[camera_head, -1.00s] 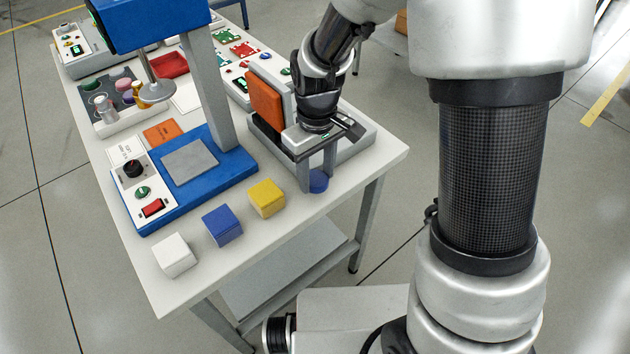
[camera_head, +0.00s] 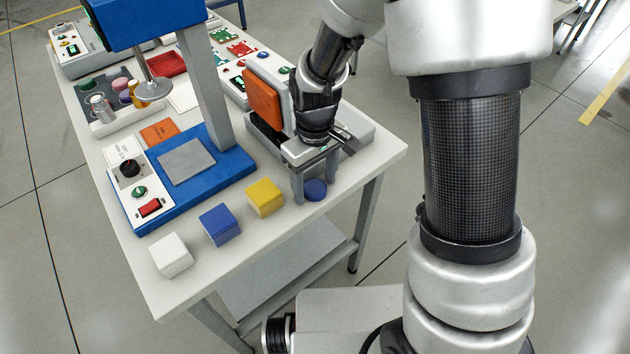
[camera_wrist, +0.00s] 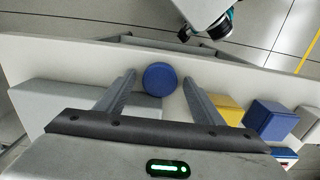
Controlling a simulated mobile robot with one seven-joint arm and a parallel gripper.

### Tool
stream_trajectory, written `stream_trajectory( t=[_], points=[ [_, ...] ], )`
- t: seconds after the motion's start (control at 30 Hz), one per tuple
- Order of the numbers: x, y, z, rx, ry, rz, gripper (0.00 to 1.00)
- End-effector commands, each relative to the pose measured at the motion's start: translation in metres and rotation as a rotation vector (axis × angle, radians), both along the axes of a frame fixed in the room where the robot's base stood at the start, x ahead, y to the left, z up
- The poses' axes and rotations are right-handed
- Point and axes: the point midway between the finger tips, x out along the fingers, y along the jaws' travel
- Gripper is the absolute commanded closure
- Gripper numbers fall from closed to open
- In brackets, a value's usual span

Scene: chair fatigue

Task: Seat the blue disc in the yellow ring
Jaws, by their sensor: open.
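The blue disc (camera_head: 315,190) is a small round piece at the table's right front side, near the edge. It also shows in the wrist view (camera_wrist: 160,79). My gripper (camera_wrist: 159,77) is open and points down, with its fingers on either side of the disc in the picture. A gap shows on each side, and I see no contact. In the head view my gripper (camera_head: 313,185) partly overlaps the disc's left side. I cannot make out a yellow ring. A small yellow piece (camera_head: 136,90) in the far tray is too small to tell.
A yellow cube (camera_head: 265,198), a blue cube (camera_head: 220,225) and a white cube (camera_head: 171,255) stand in a row along the front edge. A blue press (camera_head: 218,160) stands behind them. A grey fixture with an orange pad (camera_head: 262,95) is close behind my gripper.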

Motion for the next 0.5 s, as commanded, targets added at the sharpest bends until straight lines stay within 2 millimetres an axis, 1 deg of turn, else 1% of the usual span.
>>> stream_trajectory(
  t=[0.17, 0.27, 0.5],
  points=[
    [0.001, 0.0, 0.013, 0.001, -0.002, 0.0, 0.38],
    [0.001, 0.0, 0.031, 0.002, -0.004, 0.0, 0.38],
    [0.001, 0.0, 0.084, 0.001, -0.004, -0.001, 0.38]
  ],
)
